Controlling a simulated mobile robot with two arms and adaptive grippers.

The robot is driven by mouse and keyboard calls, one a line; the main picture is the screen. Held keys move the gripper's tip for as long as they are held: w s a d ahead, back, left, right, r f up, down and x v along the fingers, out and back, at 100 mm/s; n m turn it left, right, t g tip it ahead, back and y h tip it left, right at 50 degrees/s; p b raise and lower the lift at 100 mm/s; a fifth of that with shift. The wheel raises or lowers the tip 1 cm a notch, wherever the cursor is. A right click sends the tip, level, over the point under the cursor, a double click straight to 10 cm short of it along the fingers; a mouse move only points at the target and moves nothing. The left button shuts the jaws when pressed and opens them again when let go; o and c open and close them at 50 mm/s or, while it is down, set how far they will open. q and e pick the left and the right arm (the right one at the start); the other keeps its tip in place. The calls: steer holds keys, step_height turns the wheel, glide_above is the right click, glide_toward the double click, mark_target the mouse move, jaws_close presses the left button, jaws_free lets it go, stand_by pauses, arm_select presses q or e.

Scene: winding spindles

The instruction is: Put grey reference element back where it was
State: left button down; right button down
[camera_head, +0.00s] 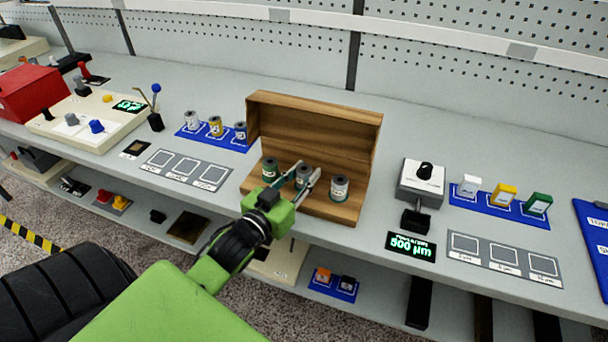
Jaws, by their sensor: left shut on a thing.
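My left gripper (301,180) reaches into the open wooden box (320,127) and is shut on the middle cylinder (303,176), a dark-topped piece partly covered by the fingers. Its body looks greyish, but I cannot tell its colour for certain. A green cylinder (270,169) stands to its left in the box. I cannot tell whether the held cylinder touches the box floor. My right gripper is not in view.
A measuring device (421,178) and a 500 µm display (411,246) stand to the right. Another blue mat (541,220) holds white, yellow and green blocks. Grey marked plates lie in front of the mats.

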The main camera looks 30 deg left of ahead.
arm_select(q)
steer(key=shift+f, duration=0.15)
steer(key=c, duration=1.7)
jaws_free()
steer(key=shift+f, duration=0.1)
steer(key=shift+s, duration=0.3)
steer(key=s, duration=0.3)
steer(key=s+b, duration=0.1)
steer(key=s, duration=0.5)
steer(key=shift+s+d+r, duration=0.2)
steer(key=shift+s+r, duration=0.05)
steer(key=shift+s, duration=0.05)
steer(key=shift+s+r+b, duration=0.15)
steer(key=shift+s+b, duration=0.2)
steer(key=shift+s, duration=0.6)
